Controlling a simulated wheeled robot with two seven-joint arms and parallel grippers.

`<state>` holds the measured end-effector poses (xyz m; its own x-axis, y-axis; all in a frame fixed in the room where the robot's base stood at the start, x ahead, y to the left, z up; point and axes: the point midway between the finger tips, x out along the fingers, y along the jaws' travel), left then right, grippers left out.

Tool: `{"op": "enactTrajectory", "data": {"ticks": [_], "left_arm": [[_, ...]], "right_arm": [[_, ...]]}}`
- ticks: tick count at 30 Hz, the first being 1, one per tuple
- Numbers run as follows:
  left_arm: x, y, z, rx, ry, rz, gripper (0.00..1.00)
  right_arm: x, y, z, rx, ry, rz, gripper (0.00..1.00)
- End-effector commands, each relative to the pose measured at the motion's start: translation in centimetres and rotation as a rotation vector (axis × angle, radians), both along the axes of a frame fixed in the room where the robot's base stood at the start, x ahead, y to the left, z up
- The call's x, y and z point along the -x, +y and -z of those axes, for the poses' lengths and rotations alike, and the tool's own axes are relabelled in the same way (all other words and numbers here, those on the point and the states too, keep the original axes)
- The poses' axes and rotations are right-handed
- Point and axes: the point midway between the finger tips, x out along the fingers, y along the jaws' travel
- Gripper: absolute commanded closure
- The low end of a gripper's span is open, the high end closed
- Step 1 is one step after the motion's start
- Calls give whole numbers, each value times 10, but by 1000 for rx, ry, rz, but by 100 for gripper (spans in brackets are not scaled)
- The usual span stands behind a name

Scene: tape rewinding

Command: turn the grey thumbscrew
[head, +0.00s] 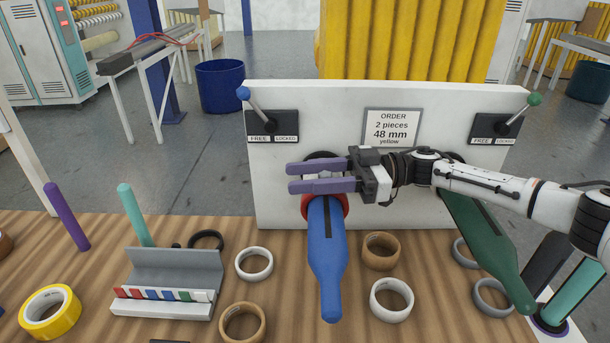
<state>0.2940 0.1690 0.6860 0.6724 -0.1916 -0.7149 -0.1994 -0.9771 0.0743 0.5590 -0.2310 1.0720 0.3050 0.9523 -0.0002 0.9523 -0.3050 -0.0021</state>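I cannot make out a grey thumbscrew for certain. A blue tapered spindle (327,265) with a dark strip and a red collar (340,205) sticks out from the white panel (290,205). My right gripper (291,177) is in front of the panel, just above the red collar in the picture, its two purple fingers pointing left. The fingers are apart, with nothing seen between them, and they cover part of the spindle's mount. A green spindle (484,245) on the right is partly hidden by my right arm. My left gripper is out of view.
A blue-knobbed lever (254,106) leans to the FREE side; a green-knobbed lever (522,111) leans to the LOCKED side. Several tape rolls and rings, including a yellow roll (50,312), lie on the wooden table. A grey holder (178,268) and upright purple (67,216) and teal (135,215) rods stand left.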

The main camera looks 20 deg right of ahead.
Motion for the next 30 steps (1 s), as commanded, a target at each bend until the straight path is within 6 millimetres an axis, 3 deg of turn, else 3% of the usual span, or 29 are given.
{"op": "enactTrajectory", "data": {"ticks": [1, 6, 17, 30], "left_arm": [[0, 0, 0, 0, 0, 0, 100], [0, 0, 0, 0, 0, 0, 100], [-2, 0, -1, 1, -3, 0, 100], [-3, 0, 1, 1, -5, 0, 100]], "right_arm": [[0, 0, 0, 0, 0, 0, 72], [0, 0, 0, 0, 0, 0, 100], [-1, -1, 0, 0, 0, 56, 100], [-11, -6, 2, 1, 1, 371, 100]]}}
